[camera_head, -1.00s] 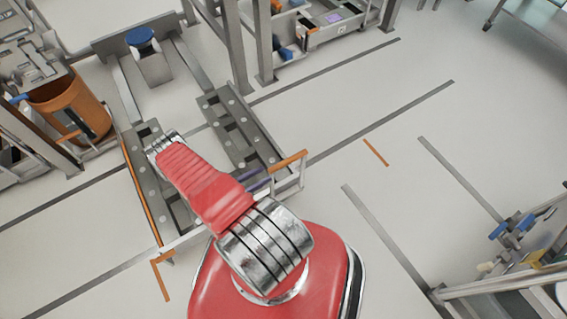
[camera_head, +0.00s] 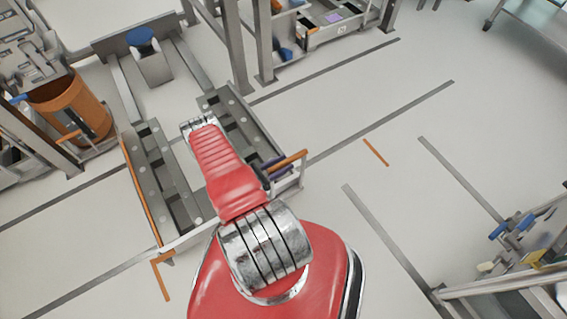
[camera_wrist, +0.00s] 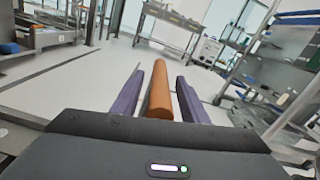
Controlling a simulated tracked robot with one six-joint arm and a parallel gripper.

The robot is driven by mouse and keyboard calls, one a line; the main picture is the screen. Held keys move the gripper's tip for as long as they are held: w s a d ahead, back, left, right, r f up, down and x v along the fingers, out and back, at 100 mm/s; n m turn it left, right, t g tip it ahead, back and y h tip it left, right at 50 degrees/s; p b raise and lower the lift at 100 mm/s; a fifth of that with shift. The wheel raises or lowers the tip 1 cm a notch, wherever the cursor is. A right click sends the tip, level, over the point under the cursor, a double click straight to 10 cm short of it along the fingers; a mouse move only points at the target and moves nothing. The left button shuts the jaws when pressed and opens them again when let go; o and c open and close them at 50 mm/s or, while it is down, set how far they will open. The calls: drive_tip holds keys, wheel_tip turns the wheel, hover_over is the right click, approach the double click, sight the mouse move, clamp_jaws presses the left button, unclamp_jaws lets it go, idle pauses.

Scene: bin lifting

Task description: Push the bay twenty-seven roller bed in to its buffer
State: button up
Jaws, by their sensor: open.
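The roller bed (camera_head: 158,170) is a low grey frame with two studded side rails, seen left of centre in the head view. An orange handle bar (camera_head: 290,161) sits at its near right corner. A grey block with a round blue top (camera_head: 141,37), likely the buffer, stands at the far end, with a gap to the bed. My gripper (camera_head: 271,168) is at the orange bar. In the wrist view its purple fingers (camera_wrist: 158,98) are open, one on each side of the orange bar (camera_wrist: 158,90). My red arm hides part of the bed.
An orange bin (camera_head: 68,106) stands left of the bed beside a rack. A grey upright (camera_head: 234,50) rises close behind the bed's right side. Open floor with grey and orange stripes lies to the right. A cart (camera_head: 515,270) is at lower right.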

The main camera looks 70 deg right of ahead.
drive_tip(key=shift+s+d, duration=0.15)
drive_tip(key=shift+c, duration=0.5)
clamp_jaws()
drive_tip(key=shift+d, duration=0.15)
drive_tip(key=shift+w, duration=0.2)
